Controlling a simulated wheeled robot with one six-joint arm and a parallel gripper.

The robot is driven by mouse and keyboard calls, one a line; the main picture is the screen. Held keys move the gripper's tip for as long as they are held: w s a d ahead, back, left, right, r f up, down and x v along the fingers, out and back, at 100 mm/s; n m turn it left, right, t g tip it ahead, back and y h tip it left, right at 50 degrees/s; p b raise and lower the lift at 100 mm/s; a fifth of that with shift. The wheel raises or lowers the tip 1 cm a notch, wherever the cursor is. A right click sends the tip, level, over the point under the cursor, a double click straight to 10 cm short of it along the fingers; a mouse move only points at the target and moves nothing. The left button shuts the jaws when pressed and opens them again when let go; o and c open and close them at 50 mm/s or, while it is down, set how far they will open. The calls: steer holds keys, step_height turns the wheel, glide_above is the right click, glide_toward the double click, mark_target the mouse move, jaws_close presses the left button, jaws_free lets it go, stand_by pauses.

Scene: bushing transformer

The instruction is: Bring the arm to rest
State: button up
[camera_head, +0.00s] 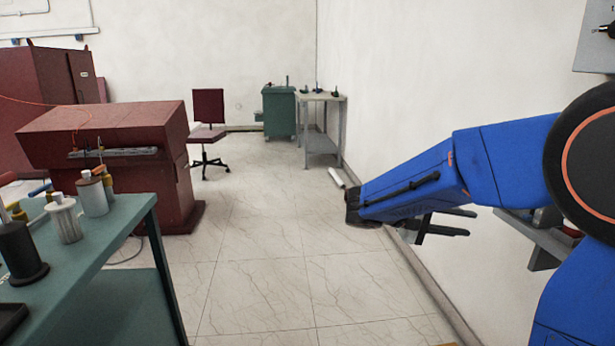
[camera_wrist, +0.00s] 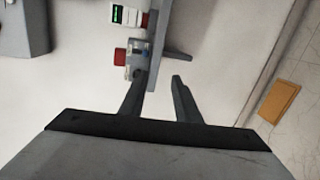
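My gripper (camera_head: 447,223) shows at the right in the head view, below the end of my blue arm, which reaches in from the right edge. In the wrist view my gripper (camera_wrist: 161,80) has its two dark fingers apart with nothing between them. The fingertips are in front of the pale wall and touch nothing that I can make out.
A grey shelf (camera_head: 549,246) is partly hidden behind my arm. In the wrist view a red-and-grey device (camera_wrist: 128,56) is near the left fingertip. A teal table (camera_head: 110,245) with metal parts stands at left, before a maroon console (camera_head: 110,120). The middle floor is clear.

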steer(key=s+f+y, duration=0.4)
steer(key=s, duration=0.4)
steer(key=s+f+y, duration=0.3)
steer(key=s+y, duration=0.1)
steer(key=s, duration=0.5)
steer(key=s+a+f+m+t+y, duration=0.1)
steer(key=s+a+f+t+y, duration=0.3)
steer(key=s+a+y, duration=0.3)
steer(key=s+a, duration=0.1)
steer(key=a, duration=0.3)
steer(key=shift+s+f+t+y, duration=0.15)
steer(key=shift+s+t+y, duration=0.15)
steer(key=shift+y, duration=0.1)
